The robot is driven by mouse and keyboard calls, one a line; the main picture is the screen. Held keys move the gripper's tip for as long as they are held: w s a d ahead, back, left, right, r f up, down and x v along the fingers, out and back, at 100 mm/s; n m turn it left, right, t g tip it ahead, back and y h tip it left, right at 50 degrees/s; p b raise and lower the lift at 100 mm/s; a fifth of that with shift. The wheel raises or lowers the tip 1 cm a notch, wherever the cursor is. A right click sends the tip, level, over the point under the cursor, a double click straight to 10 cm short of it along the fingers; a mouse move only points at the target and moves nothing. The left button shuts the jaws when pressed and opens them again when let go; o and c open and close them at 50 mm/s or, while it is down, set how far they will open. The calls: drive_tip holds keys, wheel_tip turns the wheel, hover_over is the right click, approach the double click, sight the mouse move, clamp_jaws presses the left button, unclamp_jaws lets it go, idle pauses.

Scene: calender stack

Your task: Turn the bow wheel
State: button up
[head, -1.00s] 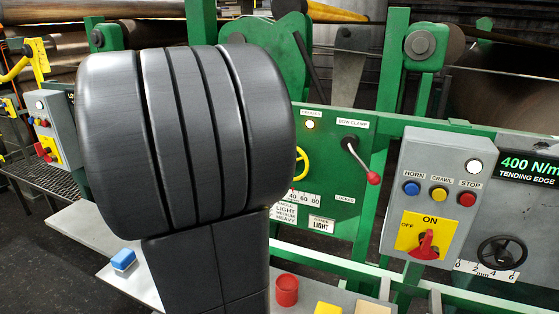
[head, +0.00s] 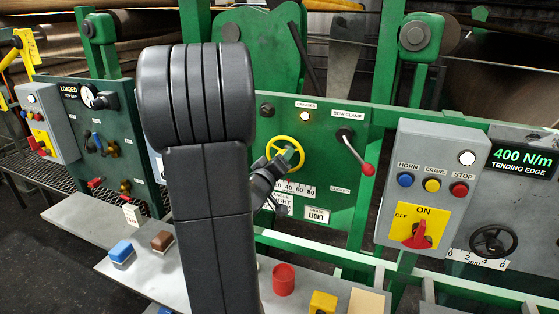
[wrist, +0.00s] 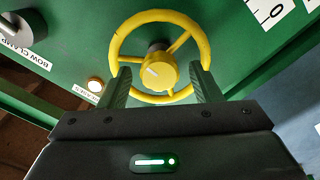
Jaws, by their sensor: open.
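The bow wheel is a yellow spoked handwheel (head: 285,138) on the green panel, below a lit white lamp (head: 305,116). In the wrist view the wheel (wrist: 204,50) fills the upper middle, with its round yellow hub (wrist: 160,72) facing me. My gripper (head: 281,163) is at the lower left of the wheel in the head view. In the wrist view my gripper (wrist: 161,78) is open, one finger on each side of the hub, both overlapping the lower rim. I cannot tell whether the fingers touch the rim.
The bow clamp lever with a red knob (head: 368,169) sticks out right of the wheel; its base (wrist: 22,34) shows at the wrist view's upper left. A grey control box (head: 432,185) stands further right.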

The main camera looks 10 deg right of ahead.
drive_tip(key=shift+c, duration=0.2)
drive_tip(key=c, duration=1)
drive_tip(key=shift+o, duration=0.2)
drive_tip(key=shift+m, duration=0.3)
